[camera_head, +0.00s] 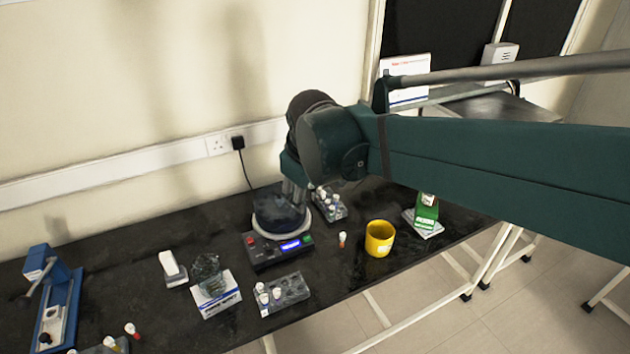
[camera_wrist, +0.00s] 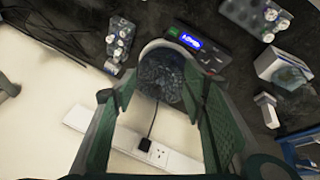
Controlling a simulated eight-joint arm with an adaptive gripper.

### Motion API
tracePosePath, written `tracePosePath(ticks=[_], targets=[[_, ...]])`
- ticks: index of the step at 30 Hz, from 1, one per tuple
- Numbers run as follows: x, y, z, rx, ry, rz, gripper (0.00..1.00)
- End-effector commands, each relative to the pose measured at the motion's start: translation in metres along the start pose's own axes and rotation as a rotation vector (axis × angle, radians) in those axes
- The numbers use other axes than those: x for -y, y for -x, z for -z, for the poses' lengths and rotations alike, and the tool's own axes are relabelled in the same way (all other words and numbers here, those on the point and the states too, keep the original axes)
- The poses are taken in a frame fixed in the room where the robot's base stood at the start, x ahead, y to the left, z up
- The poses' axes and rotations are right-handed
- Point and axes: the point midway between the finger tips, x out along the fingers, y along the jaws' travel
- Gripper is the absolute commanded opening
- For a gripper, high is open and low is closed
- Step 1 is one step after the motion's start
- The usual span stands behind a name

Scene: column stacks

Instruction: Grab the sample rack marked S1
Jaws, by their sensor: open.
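Several sample racks with capped vials are in view, and I cannot read a mark S1 on any of them. One rack (camera_head: 330,206) stands just right of the hotplate, partly behind my arm; it also shows at upper left in the wrist view (camera_wrist: 118,45). A second rack (camera_head: 290,288) lies in front of the hotplate, and appears at the top right of the wrist view (camera_wrist: 243,14). A third rack (camera_head: 92,349) is cut off at the bottom left. My gripper (camera_wrist: 162,88) is open and empty, over the hotplate (camera_head: 278,250) and apart from the racks.
A yellow mug (camera_head: 379,238), a loose vial (camera_head: 342,239) and a green box (camera_head: 426,211) stand to the right. A white-and-blue box (camera_head: 217,299) bears a glass vessel. A blue press (camera_head: 52,296) is at far left. A wall socket (camera_head: 216,145) is behind the black bench.

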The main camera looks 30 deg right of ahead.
Motion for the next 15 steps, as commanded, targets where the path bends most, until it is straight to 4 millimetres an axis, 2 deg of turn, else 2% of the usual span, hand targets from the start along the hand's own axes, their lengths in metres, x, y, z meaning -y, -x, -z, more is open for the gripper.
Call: tracePosePath(ticks=[1, 15], targets=[[-0.007, -0.001, 0.008, 0.011, 0.021, -0.002, 0.43], [-0.056, -0.032, 0.056, 0.118, 0.223, 0.003, 0.43]])
